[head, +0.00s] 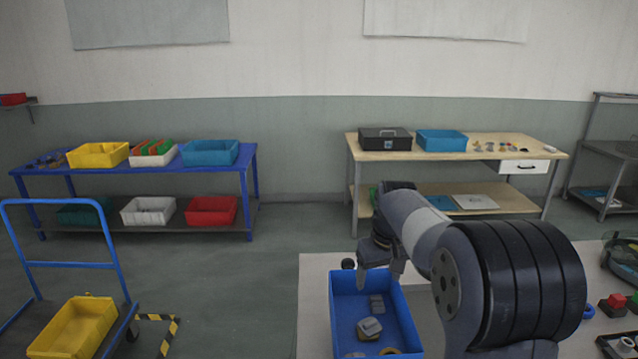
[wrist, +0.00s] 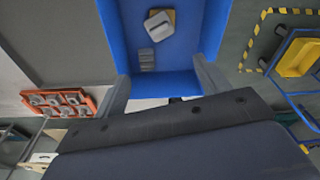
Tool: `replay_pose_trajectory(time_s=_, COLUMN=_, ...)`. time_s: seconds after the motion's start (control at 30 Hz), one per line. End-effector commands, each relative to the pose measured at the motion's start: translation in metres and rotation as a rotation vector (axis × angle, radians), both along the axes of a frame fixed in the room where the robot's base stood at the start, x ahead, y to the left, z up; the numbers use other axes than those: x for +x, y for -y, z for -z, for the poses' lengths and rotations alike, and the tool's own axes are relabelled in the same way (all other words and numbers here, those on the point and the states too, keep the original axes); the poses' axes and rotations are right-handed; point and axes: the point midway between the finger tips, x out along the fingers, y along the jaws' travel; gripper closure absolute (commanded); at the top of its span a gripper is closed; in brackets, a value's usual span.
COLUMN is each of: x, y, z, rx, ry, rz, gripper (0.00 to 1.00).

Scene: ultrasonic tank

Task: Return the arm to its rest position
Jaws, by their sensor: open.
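My gripper (head: 381,268) is open and hangs over the far end of a blue bin (head: 341,318) in the head view. Nothing shows between its fingers. In the wrist view the two fingers of my gripper (wrist: 163,86) stand apart, with the same blue bin (wrist: 206,28) beyond them. A grey part (head: 369,328) lies inside the bin, and it also shows in the wrist view (wrist: 158,26) against something yellow. Small flat grey pieces (head: 376,303) lie near it on the bin floor. My arm hides the area right of the bin.
The bin stands on a pale worktop (head: 314,284). Red and dark items (head: 613,304) sit at its right. A yellow tub (head: 76,328) rests on a blue trolley at left. A blue bench (head: 246,160) and a wooden bench (head: 500,153) stand behind. The floor between is clear.

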Motion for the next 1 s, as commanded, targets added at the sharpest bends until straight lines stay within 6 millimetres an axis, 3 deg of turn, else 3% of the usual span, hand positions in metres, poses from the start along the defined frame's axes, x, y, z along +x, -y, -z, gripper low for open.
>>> replay_pose_trajectory(time_s=0.3, x=0.008, y=-0.003, z=0.057, rx=0.001, ry=-0.001, rz=0.0, gripper=0.29)
replay_pose_trajectory(time_s=0.4, x=0.009, y=-0.002, z=0.037, rx=-0.001, ry=0.006, rz=-0.001, gripper=0.29)
replay_pose_trajectory(time_s=0.6, x=0.009, y=-0.002, z=0.02, rx=0.0, ry=0.002, rz=0.0, gripper=0.29)
replay_pose_trajectory(time_s=1.0, x=0.008, y=-0.002, z=0.016, rx=0.0, ry=0.001, rz=0.0, gripper=0.29)
